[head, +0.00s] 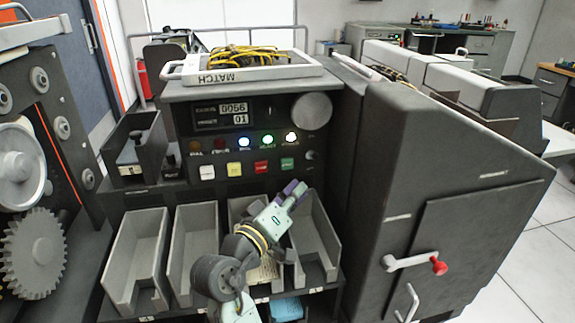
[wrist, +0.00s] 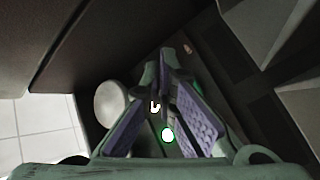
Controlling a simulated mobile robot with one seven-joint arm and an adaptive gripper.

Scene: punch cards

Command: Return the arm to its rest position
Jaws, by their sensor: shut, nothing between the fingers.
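My gripper (head: 294,190) is raised in front of the dark card machine (head: 262,108), at the upper end of the right-hand grey bins. Its purple-padded fingers point up and to the right, toward the panel. In the wrist view my gripper (wrist: 163,65) shows its two fingers meeting at the tips, with nothing between them. My arm rises from the bottom of the head view and hides part of the third bin (head: 240,212).
Open grey bins (head: 137,255) line the machine's front. The fourth bin (head: 326,240) is beside my gripper. A large dark cabinet (head: 470,190) with a red-knobbed handle (head: 438,266) stands to the right. A gear (head: 35,252) is at left. A white tray (head: 290,70) with yellow cables lies on top.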

